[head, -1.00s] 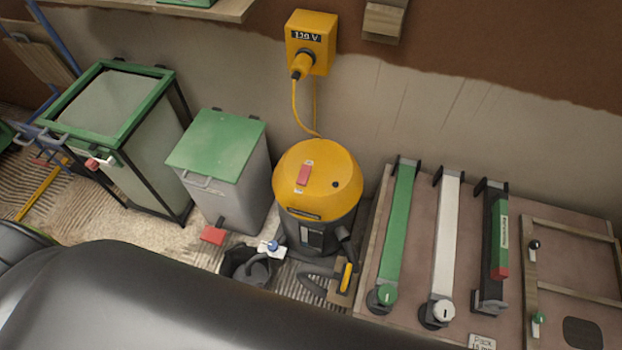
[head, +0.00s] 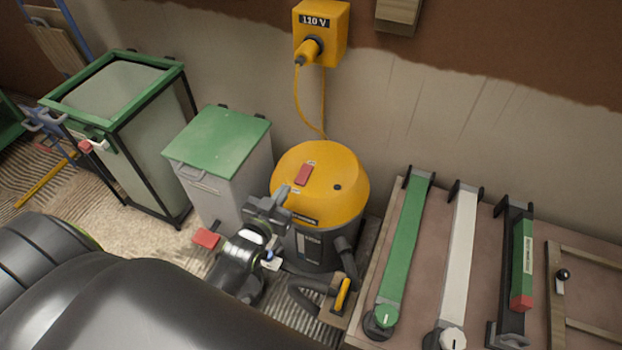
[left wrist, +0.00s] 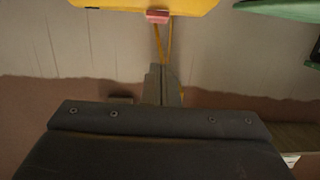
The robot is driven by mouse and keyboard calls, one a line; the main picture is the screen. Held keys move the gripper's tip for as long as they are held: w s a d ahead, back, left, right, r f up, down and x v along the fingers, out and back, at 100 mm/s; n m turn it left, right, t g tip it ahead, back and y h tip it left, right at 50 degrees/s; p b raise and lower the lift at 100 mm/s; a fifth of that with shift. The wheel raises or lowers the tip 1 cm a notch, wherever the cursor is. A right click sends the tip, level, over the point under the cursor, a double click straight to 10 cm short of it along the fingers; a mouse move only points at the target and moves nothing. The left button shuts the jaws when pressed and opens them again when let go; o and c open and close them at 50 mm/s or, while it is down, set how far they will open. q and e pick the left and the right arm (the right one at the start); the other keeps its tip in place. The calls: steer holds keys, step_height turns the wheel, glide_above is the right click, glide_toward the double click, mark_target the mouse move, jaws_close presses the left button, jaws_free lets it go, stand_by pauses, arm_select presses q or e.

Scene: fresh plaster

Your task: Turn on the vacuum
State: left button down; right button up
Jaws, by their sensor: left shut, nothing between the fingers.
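The vacuum has a yellow lid (head: 335,203) on a dark grey drum (head: 313,248) and stands on the floor against the wall. A red switch (head: 302,174) sits on top of its lid. My left gripper (head: 284,193) is shut and empty at the vacuum's front left, below the switch in the picture and apart from it. In the left wrist view the shut fingers (left wrist: 163,84) point toward the red switch (left wrist: 158,16) and the yellow lid (left wrist: 125,3), with a gap between. My right gripper is not in view.
A yellow 110 V socket box (head: 319,35) holds a plug with a yellow cable. A green-lidded bin (head: 217,141) stands left of the vacuum, with a red pedal (head: 206,239). The vacuum hose (head: 303,296) lies in front. A panel with long bars (head: 401,245) is at right.

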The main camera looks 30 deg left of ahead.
mark_target(303, 176)
arm_select(q)
steer(key=shift+w+d+r+t, duration=0.15)
steer(key=shift+r, duration=0.3)
steer(key=shift+w+d+r+t, duration=0.1)
steer(key=shift+d+r+t, duration=0.05)
steer(key=shift+r, duration=0.3)
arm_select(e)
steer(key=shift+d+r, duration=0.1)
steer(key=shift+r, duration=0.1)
